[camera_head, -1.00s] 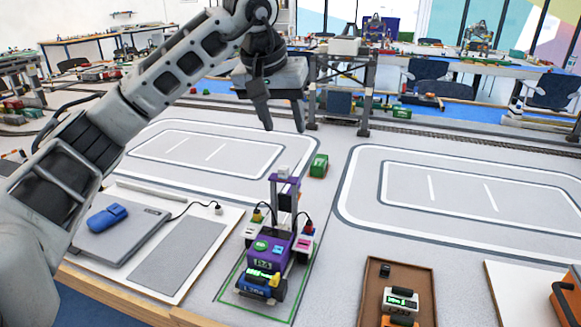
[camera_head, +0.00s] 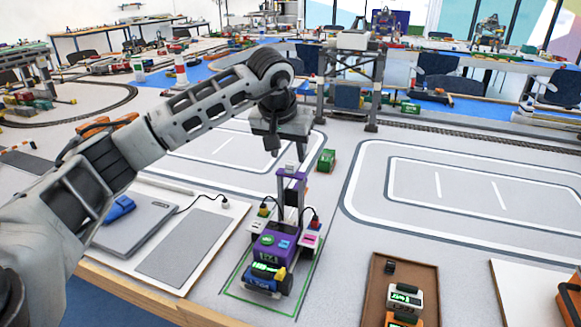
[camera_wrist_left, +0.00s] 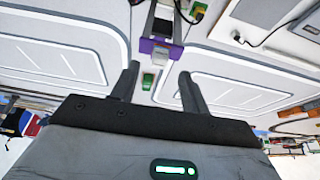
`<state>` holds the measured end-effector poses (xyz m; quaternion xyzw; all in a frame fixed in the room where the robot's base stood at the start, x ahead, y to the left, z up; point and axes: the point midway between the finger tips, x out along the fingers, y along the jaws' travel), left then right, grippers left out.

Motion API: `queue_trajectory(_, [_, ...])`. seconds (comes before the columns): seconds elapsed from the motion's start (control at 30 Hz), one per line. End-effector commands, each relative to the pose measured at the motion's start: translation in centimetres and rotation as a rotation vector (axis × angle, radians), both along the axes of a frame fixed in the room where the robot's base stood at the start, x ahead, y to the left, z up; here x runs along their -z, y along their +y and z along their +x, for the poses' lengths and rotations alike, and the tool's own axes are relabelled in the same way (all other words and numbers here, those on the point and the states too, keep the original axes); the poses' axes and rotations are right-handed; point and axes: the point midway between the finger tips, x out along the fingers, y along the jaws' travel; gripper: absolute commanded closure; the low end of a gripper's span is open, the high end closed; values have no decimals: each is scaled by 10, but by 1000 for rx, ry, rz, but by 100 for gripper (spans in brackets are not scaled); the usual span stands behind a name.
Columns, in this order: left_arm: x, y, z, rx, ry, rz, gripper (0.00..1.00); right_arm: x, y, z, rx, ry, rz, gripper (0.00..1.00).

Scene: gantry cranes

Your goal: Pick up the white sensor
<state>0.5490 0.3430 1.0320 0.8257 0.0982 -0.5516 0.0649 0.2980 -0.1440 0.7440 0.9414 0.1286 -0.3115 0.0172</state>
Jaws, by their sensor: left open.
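A small white sensor-like block (camera_head: 290,167) sits on top of the purple mast (camera_head: 291,192) of a small vehicle (camera_head: 268,257). It also shows, small, in the left wrist view (camera_wrist_left: 161,55), in front of the purple mast top (camera_wrist_left: 159,47). My left gripper (camera_head: 286,149) is just above the block in the head view, pointing down and tilted. Its fingers are apart and empty; they also show in the left wrist view (camera_wrist_left: 159,70), with the block in line with the gap between them. Whether they touch it is not visible. My right gripper is out of view.
A green block (camera_head: 326,160) stands on the mat right of the mast. A brown tray (camera_head: 376,290) at the front holds a white unit (camera_head: 404,298) and an orange one. A laptop (camera_head: 133,232) lies at the left. Cables hang beside the mast.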

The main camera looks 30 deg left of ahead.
Motion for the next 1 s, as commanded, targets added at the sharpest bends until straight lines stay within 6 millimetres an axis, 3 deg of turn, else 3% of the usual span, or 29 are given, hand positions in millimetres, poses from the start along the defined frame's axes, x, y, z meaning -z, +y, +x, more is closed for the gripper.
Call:
queue_trajectory(0.2, [26, 0, 9, 1, 2, -2, 55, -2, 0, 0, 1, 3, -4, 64])
queue_trajectory(0.47, [28, 1, 10, 0, 0, -1, 55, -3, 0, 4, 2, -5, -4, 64])
queue_trajectory(0.63, [28, 1, 10, 0, 0, -1, 99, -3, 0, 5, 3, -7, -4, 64])
queue_trajectory(1.0, [25, 1, 10, 1, -2, -1, 100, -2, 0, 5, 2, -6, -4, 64])
